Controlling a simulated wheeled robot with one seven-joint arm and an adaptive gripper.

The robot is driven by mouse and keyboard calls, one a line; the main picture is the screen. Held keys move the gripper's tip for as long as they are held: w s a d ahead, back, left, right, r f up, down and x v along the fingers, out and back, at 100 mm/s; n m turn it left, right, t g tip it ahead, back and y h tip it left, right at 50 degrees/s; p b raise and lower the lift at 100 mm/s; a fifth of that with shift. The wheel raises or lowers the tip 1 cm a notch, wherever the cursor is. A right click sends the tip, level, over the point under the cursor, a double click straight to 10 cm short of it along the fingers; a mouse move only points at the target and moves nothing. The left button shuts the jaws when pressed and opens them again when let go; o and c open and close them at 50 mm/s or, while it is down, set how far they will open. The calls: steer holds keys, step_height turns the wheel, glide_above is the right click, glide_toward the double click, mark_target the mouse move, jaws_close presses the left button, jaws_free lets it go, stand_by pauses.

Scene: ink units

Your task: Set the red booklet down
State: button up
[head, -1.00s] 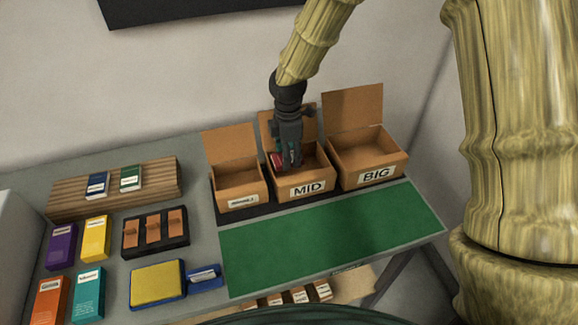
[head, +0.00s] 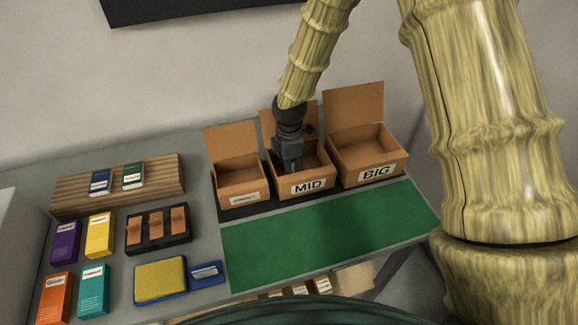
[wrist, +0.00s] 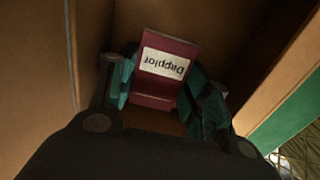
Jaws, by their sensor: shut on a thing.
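The red booklet (wrist: 152,95) shows in the wrist view, dark red with a white label reading "Dapplor". My gripper (wrist: 165,88) is shut on it, with a teal-padded finger on each side. In the head view my gripper (head: 289,168) points down into the open cardboard box marked MID (head: 331,183), the middle of three. The booklet is hidden there by the gripper and the box wall. In the wrist view brown cardboard walls surround it. I cannot tell whether it touches the box floor.
An open box (head: 240,183) with a small label stands left of the MID box, and the BIG box (head: 378,160) stands right. A green mat (head: 320,235) lies clear in front. Wooden rack (head: 75,194), coloured packs and a yellow sponge (head: 160,278) are at left.

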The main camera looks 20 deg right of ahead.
steer(key=shift+f, duration=0.1)
steer(key=o, duration=0.8)
steer(key=shift+w, duration=0.1)
steer(key=shift+c, duration=0.2)
step_height(320, 180, up, 12)
steer(key=b, duration=0.3)
